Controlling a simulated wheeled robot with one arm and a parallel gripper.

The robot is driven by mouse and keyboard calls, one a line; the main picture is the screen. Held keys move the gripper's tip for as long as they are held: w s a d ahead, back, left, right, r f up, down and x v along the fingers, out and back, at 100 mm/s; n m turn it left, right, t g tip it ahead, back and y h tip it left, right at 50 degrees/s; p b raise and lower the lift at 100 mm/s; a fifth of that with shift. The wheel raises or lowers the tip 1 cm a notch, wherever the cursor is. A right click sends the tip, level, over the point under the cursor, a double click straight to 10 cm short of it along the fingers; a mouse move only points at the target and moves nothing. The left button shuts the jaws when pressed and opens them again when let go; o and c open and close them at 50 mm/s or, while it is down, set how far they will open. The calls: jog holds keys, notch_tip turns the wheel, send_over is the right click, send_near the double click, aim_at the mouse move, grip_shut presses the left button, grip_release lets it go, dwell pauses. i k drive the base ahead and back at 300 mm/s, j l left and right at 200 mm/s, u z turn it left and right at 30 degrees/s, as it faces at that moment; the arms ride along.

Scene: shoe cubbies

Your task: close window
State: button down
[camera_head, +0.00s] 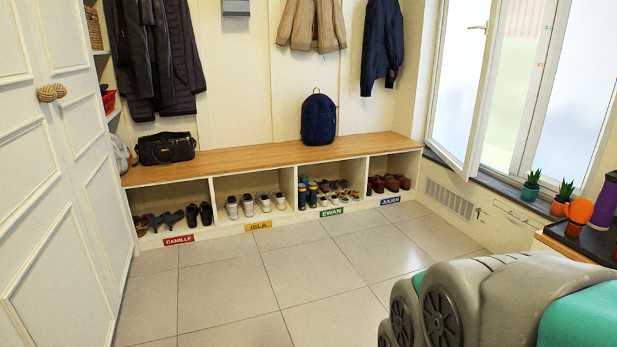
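The window has a white-framed sash (459,85) at the upper right that stands open, swung into the room. Its hinge side appears to be at the left, and its free edge is toward the right. A handle (479,27) sits on the free edge near the top. Behind it a gap shows the outside (512,95), and to its right is another pane (572,95) in the white frame. My gripper is not in view, so I cannot see its state or where it is relative to the sash.
A dark sill (487,183) runs under the window, with small potted plants (530,186) and a purple bottle (605,203) to the right. A wooden bench (250,158) with shoe cubbies lines the back wall. The tiled floor (270,280) is clear. A white door (60,180) stands left.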

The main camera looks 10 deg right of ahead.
aim_at(465, 64)
jog(key=i+l+z, duration=0.35)
jog(key=i, duration=0.5)
jog(key=i+z, duration=0.35)
jog(key=i, duration=0.45)
jog(key=i+j+z, duration=0.2)
jog(key=i+z, duration=0.15)
jog(key=i, duration=0.5)
